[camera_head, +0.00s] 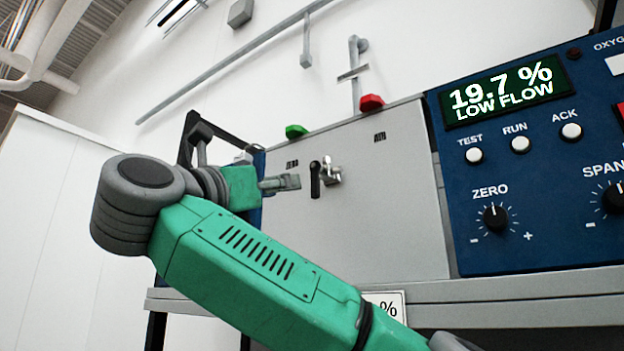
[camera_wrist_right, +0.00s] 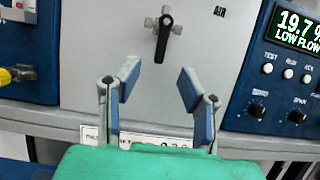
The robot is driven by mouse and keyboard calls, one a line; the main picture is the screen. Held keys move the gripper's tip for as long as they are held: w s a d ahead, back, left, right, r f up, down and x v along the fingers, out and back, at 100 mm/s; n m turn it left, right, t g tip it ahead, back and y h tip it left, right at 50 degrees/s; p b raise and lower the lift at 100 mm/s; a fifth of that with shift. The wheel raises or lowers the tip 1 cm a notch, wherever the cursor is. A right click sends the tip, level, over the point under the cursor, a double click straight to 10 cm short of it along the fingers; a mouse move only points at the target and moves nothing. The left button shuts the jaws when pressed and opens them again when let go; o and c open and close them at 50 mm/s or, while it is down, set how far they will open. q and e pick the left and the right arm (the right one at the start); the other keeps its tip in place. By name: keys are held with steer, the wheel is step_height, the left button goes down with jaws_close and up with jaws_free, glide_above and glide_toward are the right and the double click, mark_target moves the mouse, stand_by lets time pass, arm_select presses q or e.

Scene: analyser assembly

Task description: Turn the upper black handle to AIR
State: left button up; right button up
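A black handle (camera_head: 315,180) sits on a silver valve fitting (camera_head: 331,172) on the pale grey panel (camera_head: 390,220). In the right wrist view the handle (camera_wrist_right: 163,38) hangs nearly straight down, tilted slightly. The label AIR (camera_wrist_right: 220,12) is to its upper right. My right gripper (camera_head: 292,182) is just left of the handle in the head view. In the wrist view its two blue-padded fingers (camera_wrist_right: 160,84) are spread apart with nothing between them, and the handle shows beyond the gap. Contact with the handle is not seen. My left gripper is out of view.
A blue analyser panel (camera_head: 510,215) with knobs, buttons and a display reading 19.7 % LOW FLOW stands right. Green (camera_head: 297,131) and red (camera_head: 371,102) parts sit atop the grey panel. A grey ledge (camera_head: 530,300) runs below. A yellow part (camera_wrist_right: 12,75) shows left in the wrist view.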

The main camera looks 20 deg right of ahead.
mark_target(312, 183)
steer(key=p+x, duration=0.1)
steer(key=x, duration=0.9)
steer(key=shift+w+d, duration=0.1)
steer(key=shift+d, duration=0.2)
steer(key=shift+a, duration=0.15)
